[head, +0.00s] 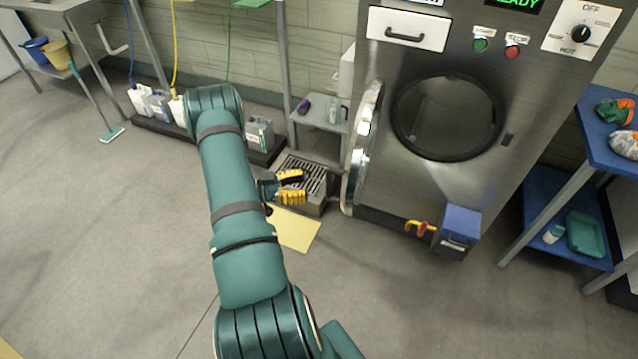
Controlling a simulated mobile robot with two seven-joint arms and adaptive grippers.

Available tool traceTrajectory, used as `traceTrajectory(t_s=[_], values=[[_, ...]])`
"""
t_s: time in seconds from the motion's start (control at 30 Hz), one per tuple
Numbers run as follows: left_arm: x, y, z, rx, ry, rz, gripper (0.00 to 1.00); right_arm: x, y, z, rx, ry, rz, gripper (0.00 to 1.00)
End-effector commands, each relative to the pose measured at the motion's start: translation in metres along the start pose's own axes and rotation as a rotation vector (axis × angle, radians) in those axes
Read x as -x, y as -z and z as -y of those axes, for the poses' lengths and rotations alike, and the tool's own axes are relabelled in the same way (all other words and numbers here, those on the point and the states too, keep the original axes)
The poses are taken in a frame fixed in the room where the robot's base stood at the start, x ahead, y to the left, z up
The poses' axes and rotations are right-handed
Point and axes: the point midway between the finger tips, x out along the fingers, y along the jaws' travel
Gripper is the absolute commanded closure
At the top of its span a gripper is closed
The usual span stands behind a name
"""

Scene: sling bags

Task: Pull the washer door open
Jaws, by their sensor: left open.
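The washer (475,190) is a large steel machine at the right of centre, with a dark round opening (447,118) in its front. Its round door (362,145) stands swung out at the left side of the machine, seen nearly edge-on. My left gripper (303,187), with yellow fingers, is open and empty. It appears just left of the door's lower part, with a visible gap between them. The door's handle cannot be made out clearly. My right gripper is not in view.
A blue box (461,224) juts from the washer's lower front beside a red-yellow lever (420,227). A blue shelf table (560,205) stands right. The front floor is clear.

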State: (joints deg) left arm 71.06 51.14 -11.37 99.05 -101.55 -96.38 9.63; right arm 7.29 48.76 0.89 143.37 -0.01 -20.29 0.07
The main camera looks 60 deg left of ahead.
Motion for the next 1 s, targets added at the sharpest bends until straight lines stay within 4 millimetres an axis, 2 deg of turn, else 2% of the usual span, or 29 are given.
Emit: traceTrajectory(t_s=[0.1, 0.3, 1.0], values=[[0.021, -0.001, 0.0, 0.0, 0.001, 0.002, 0.52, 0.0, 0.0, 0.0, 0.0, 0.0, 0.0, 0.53], [0.038, -0.001, 0.0, 0.0, 0.0, 0.001, 0.52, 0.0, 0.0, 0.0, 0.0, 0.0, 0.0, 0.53], [0.041, 0.0, 0.0, 0.001, -0.001, 0.0, 0.52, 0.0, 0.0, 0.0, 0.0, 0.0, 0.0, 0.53]])
